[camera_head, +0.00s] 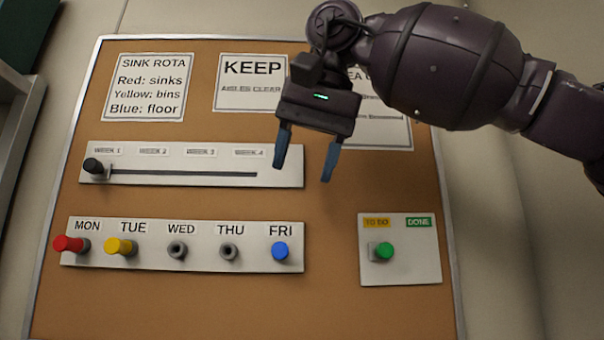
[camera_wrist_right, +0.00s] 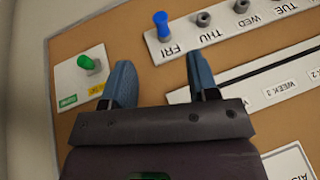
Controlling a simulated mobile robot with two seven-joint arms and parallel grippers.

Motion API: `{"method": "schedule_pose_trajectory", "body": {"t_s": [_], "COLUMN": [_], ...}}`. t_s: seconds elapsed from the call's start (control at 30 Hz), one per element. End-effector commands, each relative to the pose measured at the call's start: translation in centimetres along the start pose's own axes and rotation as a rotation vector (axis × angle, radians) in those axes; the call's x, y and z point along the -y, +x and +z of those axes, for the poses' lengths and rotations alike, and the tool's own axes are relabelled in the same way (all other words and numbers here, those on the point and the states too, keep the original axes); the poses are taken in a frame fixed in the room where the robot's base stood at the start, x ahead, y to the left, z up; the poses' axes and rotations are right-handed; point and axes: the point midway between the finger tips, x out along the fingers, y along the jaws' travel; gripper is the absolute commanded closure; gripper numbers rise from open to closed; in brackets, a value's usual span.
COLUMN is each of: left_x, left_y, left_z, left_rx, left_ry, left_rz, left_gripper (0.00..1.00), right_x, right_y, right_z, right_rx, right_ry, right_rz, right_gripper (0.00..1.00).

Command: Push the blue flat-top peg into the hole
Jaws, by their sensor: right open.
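The blue flat-top peg (camera_head: 280,251) stands in the hole under FRI on the white day strip (camera_head: 205,264). In the right wrist view the blue peg (camera_wrist_right: 161,22) sticks out from the strip, with part of its shaft showing. My right gripper (camera_head: 305,172) is open and empty, above and slightly right of the peg in the head view, apart from it. Its two blue fingers also show in the right wrist view (camera_wrist_right: 160,82), with the peg beyond them. The left gripper is not in view.
A red peg (camera_head: 68,243) and a yellow peg (camera_head: 119,246) stick out at MON and TUE. The WED (camera_head: 177,249) and THU (camera_head: 228,251) holes are empty. A black slider knob (camera_head: 94,166) and a green knob (camera_head: 384,251) stick out too.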

Motion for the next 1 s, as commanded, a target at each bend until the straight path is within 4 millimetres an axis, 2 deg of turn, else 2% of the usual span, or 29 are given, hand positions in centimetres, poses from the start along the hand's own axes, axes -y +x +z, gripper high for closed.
{"method": "schedule_pose_trajectory", "body": {"t_s": [0.17,0.27,0.43,0.7,1.0], "left_x": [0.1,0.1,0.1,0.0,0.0], "left_y": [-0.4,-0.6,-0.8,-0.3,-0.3], "left_z": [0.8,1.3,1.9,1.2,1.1], "left_rx": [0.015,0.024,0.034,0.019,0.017], "left_ry": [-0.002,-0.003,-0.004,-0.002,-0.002], "left_rz": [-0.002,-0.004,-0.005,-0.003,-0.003], "left_gripper": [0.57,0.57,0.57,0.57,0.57], "right_x": [0.0,0.0,-0.1,-0.1,0.0], "right_y": [0.4,1.4,3.9,8.0,10.6], "right_z": [0.0,0.0,0.0,0.0,0.0], "right_rx": [0.001,0.001,0.002,0.001,0.001], "right_ry": [0.000,0.000,0.001,0.001,0.001], "right_rz": [0.001,0.001,0.002,0.002,0.000], "right_gripper": [0.46,0.46,0.46,0.46,0.46]}}
